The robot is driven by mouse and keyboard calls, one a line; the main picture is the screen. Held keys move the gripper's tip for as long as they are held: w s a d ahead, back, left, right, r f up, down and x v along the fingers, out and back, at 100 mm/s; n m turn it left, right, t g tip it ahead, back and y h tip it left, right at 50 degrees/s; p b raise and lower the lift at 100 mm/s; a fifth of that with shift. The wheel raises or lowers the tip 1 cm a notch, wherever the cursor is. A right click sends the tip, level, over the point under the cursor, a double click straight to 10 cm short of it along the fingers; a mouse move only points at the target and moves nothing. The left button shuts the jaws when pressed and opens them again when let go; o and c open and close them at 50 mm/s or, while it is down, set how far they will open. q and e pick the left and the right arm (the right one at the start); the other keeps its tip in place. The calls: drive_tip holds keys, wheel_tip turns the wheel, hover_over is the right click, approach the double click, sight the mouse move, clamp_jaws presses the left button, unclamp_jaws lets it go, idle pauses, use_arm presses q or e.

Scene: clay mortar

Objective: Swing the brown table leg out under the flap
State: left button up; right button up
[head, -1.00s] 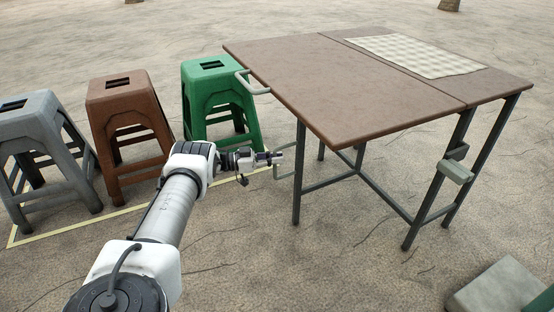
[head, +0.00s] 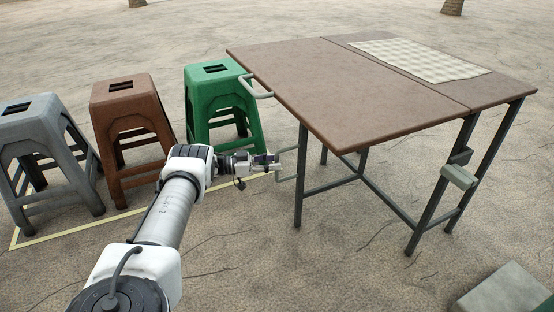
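The brown table (head: 475,88) stands at the right, and its flap (head: 330,85) is up and level with the rest of the top. The flap has a pale handle (head: 257,92) on its left edge. The dark grey swing leg (head: 299,185) stands upright under the flap's near side, with a thin handle (head: 285,179) sticking out to its left. My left gripper (head: 274,163) is under the flap's left side, at or very close to that leg handle. Whether it touches the handle, and whether its fingers are open, is too small to tell. My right gripper is out of view.
Green (head: 222,105), brown (head: 128,130) and grey (head: 42,150) stools stand at the left, by a yellow line (head: 60,235). A checked cloth (head: 420,58) lies on the tabletop. A pale block (head: 500,290) is at the bottom right. Sandy ground in front is clear.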

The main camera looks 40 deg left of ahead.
use_arm(q)
drive_tip(key=v, duration=1)
drive_tip(key=shift+s+a, duration=0.15)
